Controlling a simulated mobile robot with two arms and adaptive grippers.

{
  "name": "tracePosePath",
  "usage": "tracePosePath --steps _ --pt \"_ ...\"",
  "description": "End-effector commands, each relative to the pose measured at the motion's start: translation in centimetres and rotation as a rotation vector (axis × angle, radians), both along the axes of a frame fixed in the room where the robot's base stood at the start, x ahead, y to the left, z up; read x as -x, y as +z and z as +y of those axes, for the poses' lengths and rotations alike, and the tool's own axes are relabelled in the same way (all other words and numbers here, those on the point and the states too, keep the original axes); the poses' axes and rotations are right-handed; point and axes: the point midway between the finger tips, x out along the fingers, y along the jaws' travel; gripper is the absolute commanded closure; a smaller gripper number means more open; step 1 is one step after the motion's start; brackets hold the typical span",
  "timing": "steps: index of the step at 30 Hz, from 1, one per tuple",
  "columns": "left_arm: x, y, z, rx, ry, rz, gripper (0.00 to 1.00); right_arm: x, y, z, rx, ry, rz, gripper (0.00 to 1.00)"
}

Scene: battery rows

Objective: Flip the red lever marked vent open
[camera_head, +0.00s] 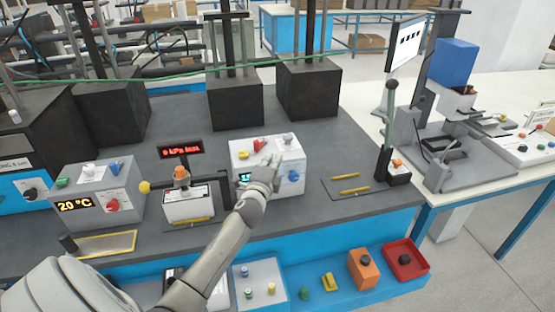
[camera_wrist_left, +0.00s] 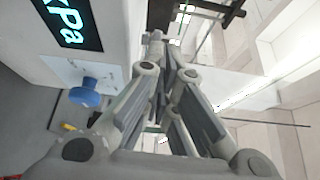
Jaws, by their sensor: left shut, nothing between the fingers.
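A red lever (camera_head: 259,145) stands on top of the white control box (camera_head: 238,147) at the centre of the head view. No label by it is readable. My left gripper (camera_head: 272,165) is at the box's front upper edge, below and slightly right of the red lever in the picture, and hides part of the front face. Its fingers are together and empty. In the left wrist view the gripper (camera_wrist_left: 170,48) points past the box's kPa display (camera_wrist_left: 70,22) and blue knob (camera_wrist_left: 85,92); I cannot tell whether it touches the box. The red lever is not visible there. My right gripper is out of view.
Black blocks (camera_head: 308,90) line the back. Bare bench (camera_head: 345,140) lies right of the box.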

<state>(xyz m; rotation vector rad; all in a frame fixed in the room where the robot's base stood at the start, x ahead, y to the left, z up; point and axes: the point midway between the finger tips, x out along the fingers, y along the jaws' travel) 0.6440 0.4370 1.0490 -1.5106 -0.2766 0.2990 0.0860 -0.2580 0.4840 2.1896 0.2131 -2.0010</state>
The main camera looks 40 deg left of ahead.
Motion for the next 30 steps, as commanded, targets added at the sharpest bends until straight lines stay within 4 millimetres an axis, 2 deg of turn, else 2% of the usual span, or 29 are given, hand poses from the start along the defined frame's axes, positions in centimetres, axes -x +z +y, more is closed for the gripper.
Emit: tracePosePath --steps 3,9,13,21,30 --pt "1.9 -0.2 0.6 -0.004 0.003 0.004 1.0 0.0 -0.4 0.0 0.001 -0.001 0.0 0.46" --pt "5.0 -0.2 1.2 -0.003 0.001 0.003 1.0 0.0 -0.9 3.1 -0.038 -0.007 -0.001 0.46" --pt "6.5 -0.2 1.6 -0.001 0.002 0.003 1.0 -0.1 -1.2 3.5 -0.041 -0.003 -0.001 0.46" --pt "7.6 0.1 1.8 -0.001 0.002 0.001 1.0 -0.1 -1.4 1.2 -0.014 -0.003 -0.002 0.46" --pt "7.5 0.1 1.7 -0.001 0.002 0.001 1.0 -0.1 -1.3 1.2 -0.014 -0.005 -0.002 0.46"
